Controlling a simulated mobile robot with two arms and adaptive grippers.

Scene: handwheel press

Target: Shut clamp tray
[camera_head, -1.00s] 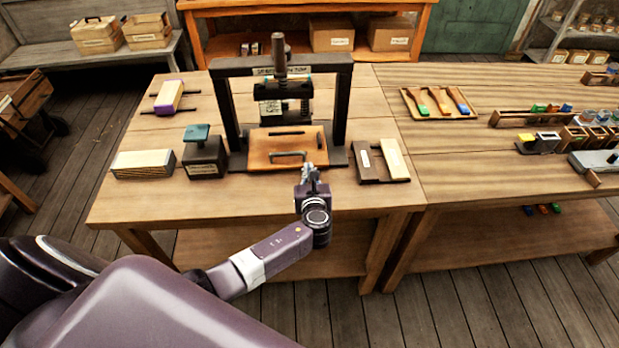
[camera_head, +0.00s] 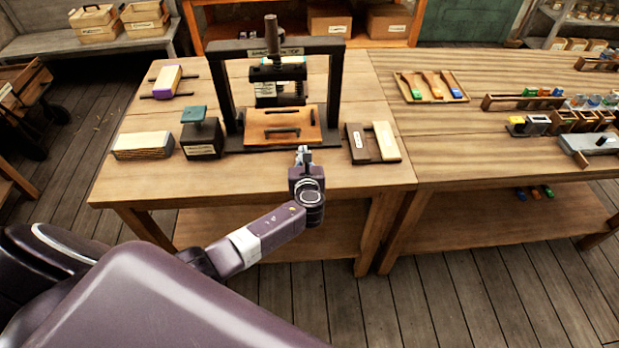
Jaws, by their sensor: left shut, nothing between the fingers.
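The clamp tray (camera_head: 258,138) is a flat orange-brown wooden tray with a dark bar handle (camera_head: 282,132) on its near part. It lies between the posts of the black press (camera_head: 227,100), under the screw and clamp block. Its front edge lies near the front of the dark base plate; I cannot tell whether it is fully in. My left gripper (camera_head: 303,152) is shut and empty, just in front of the tray's right front part, right of and nearer than the handle. It looks apart from the handle. My right gripper is not in view.
A dark block with a green top (camera_head: 200,135) and a pale block (camera_head: 143,146) stand left of the press. A dark and pale wooden piece (camera_head: 372,143) lies right of it. The table front (camera_head: 230,178) is bare. A second table (camera_head: 440,130) with small racks adjoins at right.

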